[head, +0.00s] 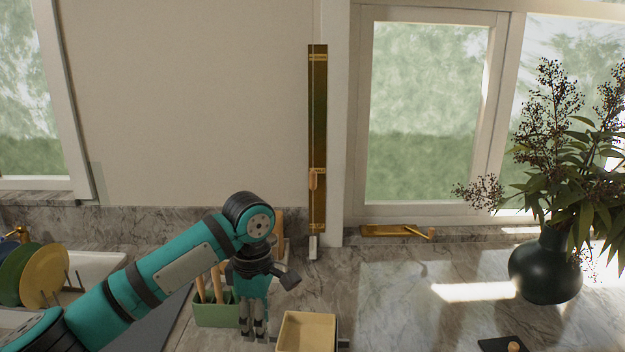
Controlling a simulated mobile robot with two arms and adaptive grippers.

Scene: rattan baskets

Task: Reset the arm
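My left arm comes in from the lower left, and its teal gripper (254,322) points down over the marble counter. Its two grey fingers look close together from this angle; whether they are open or shut is unclear. Nothing can be made out between them. The fingers are between a green utensil holder (216,314) on the left and a beige rectangular container (307,331) on the right. The gripper overlaps the holder's right edge in the picture; contact cannot be told. My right gripper is out of view.
Plates (45,275) stand in a rack at the far left. A dark vase (545,268) with branches stands at the right. A small dark board (502,344) is at the bottom right. The counter's middle right is clear.

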